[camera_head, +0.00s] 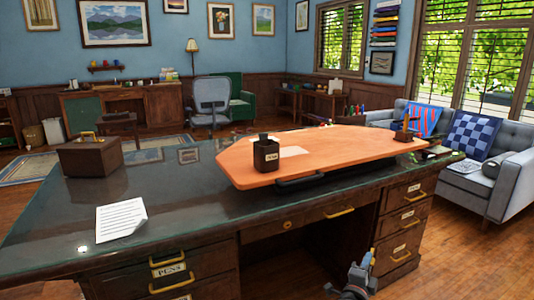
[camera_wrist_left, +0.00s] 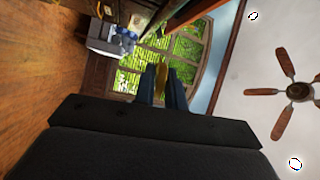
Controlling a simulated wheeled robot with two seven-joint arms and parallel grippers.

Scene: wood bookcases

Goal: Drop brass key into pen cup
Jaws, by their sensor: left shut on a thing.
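My left gripper (camera_head: 364,262) is low in front of the desk, right of centre in the head view. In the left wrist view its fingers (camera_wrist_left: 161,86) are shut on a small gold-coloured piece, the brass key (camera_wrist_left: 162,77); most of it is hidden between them. In the head view I cannot make out the key. A dark, square, labelled container (camera_head: 266,157) with a narrower dark top stands on the orange board, well away from the gripper. It looks more like a bottle; I cannot identify the pen cup for sure. My right gripper is not in view.
The orange board (camera_head: 330,150) lies on the dark desk top (camera_head: 170,205). A brown box (camera_head: 90,157) and a paper sheet (camera_head: 120,219) are at the left. A small wooden object (camera_head: 404,134) is at the board's right end. Drawers with brass handles (camera_head: 338,213) face me.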

